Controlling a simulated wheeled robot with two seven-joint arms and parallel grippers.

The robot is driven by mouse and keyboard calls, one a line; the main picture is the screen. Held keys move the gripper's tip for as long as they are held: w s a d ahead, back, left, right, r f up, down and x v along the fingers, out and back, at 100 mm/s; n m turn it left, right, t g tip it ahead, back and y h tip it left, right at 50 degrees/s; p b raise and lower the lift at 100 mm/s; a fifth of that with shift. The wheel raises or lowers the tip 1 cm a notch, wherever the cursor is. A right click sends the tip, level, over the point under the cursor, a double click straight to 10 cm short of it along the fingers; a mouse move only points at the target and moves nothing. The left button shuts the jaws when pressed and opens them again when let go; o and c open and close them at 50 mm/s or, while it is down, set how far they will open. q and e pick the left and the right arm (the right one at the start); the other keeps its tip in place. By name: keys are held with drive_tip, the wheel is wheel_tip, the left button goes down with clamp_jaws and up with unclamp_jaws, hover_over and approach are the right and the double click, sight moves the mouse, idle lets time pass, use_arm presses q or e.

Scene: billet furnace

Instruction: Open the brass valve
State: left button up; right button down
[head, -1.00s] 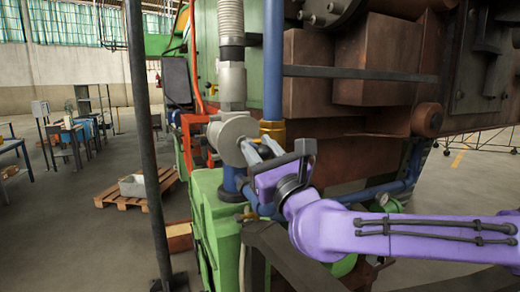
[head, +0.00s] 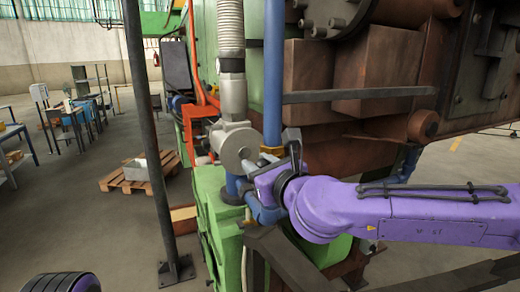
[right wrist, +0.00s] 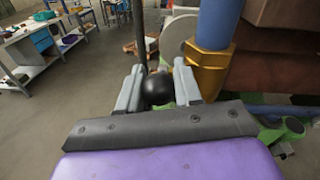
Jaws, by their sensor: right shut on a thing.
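The brass valve (head: 272,151) is a gold-coloured fitting at the foot of a vertical blue pipe. In the head view my right gripper partly covers it. In the right wrist view the brass body (right wrist: 207,71) stands just right of my right gripper (right wrist: 158,84). That gripper is shut on a black ball-shaped knob (right wrist: 157,89), held between its two grey fingers. Any link from the knob to the valve is hidden. In the head view my right gripper (head: 249,168) is beside the valve, its fingertips hard to make out. My left gripper does not show.
A grey round housing (head: 234,145) and a vertical grey pipe (head: 231,60) stand close left of the valve. A dark post (head: 143,130) rises farther left. A pallet (head: 140,172) with a box lies on open floor. The rusty furnace body (head: 375,65) fills the right.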

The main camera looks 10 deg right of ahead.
drive_tip(key=shift+w+a+r+g+h, duration=0.15)
drive_tip(key=shift+r+g, duration=0.1)
drive_tip(key=shift+g, duration=0.2)
drive_tip(key=shift+w+d+r+g+h, duration=0.15)
drive_tip(key=shift+r+g, duration=0.1)
drive_tip(key=shift+g, duration=0.2)
drive_tip(key=shift+a, duration=0.1)
